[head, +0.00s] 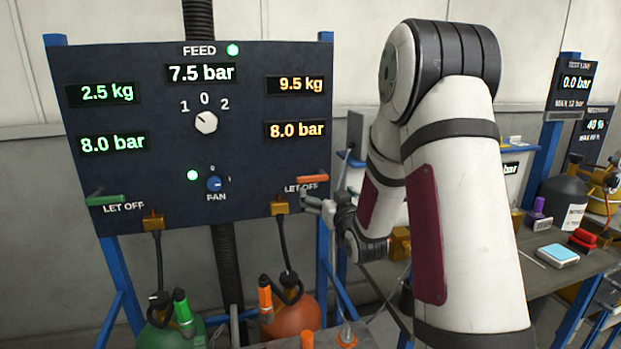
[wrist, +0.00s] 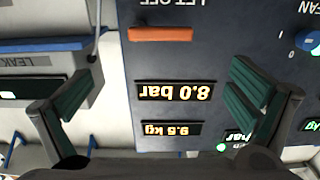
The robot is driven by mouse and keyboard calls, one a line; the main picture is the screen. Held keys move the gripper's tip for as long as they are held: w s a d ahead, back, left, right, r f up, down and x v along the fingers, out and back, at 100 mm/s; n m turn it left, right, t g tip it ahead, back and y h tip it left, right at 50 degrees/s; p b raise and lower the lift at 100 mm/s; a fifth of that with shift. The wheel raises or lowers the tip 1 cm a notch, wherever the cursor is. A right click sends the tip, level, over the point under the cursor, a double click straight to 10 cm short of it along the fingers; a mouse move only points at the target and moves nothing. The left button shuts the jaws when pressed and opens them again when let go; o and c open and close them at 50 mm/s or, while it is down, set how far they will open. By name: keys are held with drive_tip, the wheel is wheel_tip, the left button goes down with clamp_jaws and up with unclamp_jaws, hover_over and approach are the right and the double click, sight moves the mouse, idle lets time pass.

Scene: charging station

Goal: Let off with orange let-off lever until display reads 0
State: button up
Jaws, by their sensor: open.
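The orange let-off lever (head: 312,179) sits at the lower right of the dark panel (head: 150,175), roughly level, above the "LET OFF" label. In the wrist view, which is upside down, the orange lever (wrist: 160,34) lies near the top, between and beyond the fingers. The orange pressure display (head: 296,130) reads 8.0 bar; it also shows in the wrist view (wrist: 175,90). The display above it (head: 300,84) reads 9.5 kg. My gripper (head: 312,200) is open and empty, just below the lever in the head picture. Its fingers (wrist: 165,88) show apart; I see no contact.
A green let-off lever (head: 105,200) is at the panel's lower left, with 8.0 bar and 2.5 kg displays above. The selector knob (head: 206,122) points toward 1. A fan knob (head: 214,184) is lower centre. Green (head: 172,333) and orange (head: 290,322) cylinders stand below.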

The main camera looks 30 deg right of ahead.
sight(314, 177)
drive_tip(key=x, duration=1.1)
drive_tip(key=shift+w+d, duration=0.1)
drive_tip(key=shift+w, duration=0.3)
drive_tip(key=shift+c, duration=0.6)
drive_tip(key=c, duration=1.4)
drive_tip(key=shift+c, duration=0.2)
drive_tip(key=shift+m, duration=0.3)
drive_tip(key=shift+s+d+r+m+p, duration=0.25)
drive_tip(key=shift+d+r+m+p, duration=0.45)
drive_tip(key=shift+m, duration=2.2)
drive_tip(key=shift+s+d+r+m+p, duration=0.25)
drive_tip(key=shift+d+m+p, duration=0.85)
drive_tip(key=shift+m, duration=1.8)
drive_tip(key=shift+s+d+r+m+p, duration=0.2)
drive_tip(key=shift+d+r+m+p, duration=0.65)
drive_tip(key=shift+m, duration=2.05)
drive_tip(key=shift+a+f+p, duration=0.2)
drive_tip(key=shift+f+p, duration=0.1)
drive_tip(key=shift+f, duration=0.1)
